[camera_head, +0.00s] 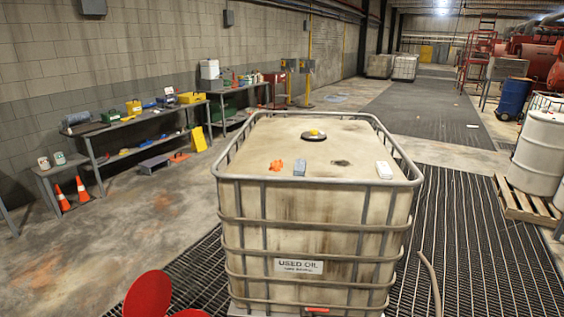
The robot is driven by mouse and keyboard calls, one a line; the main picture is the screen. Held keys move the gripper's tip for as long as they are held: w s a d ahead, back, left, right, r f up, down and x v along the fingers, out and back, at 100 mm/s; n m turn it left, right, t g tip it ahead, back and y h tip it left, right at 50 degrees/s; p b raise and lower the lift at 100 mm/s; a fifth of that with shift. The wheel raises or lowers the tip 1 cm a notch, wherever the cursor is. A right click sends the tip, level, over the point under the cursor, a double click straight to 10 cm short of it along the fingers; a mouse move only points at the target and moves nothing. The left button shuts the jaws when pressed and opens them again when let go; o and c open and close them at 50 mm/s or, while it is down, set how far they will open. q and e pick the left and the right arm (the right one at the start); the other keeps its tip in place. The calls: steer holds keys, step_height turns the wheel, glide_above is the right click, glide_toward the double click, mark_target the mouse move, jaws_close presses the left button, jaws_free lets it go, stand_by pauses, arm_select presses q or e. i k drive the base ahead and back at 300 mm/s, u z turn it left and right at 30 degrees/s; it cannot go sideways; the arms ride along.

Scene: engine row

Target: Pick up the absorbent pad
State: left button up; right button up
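A large, stained, off-white tank (318,215) in a metal cage stands in front of me, with a "USED OIL" label on its front. Several small things lie on its top. A white flat block (384,170) is at the right and a blue-grey block (300,168) is near the front middle. Either could be the absorbent pad; I cannot tell which. An orange crumpled thing (276,165) lies to the left of the blue-grey block. Neither of my grippers is in view.
The cage's top rail (318,182) rises around the tank top. A dark cap with a yellow centre (314,134) sits at the back. Cluttered benches (138,122) line the left wall. White drums (537,155) stand on a pallet (524,204) at right. Grating floor surrounds the tank.

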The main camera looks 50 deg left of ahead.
mark_target(298, 170)
steer(key=u, duration=0.85)
steer(key=i, duration=0.95)
steer(key=u, duration=1.15)
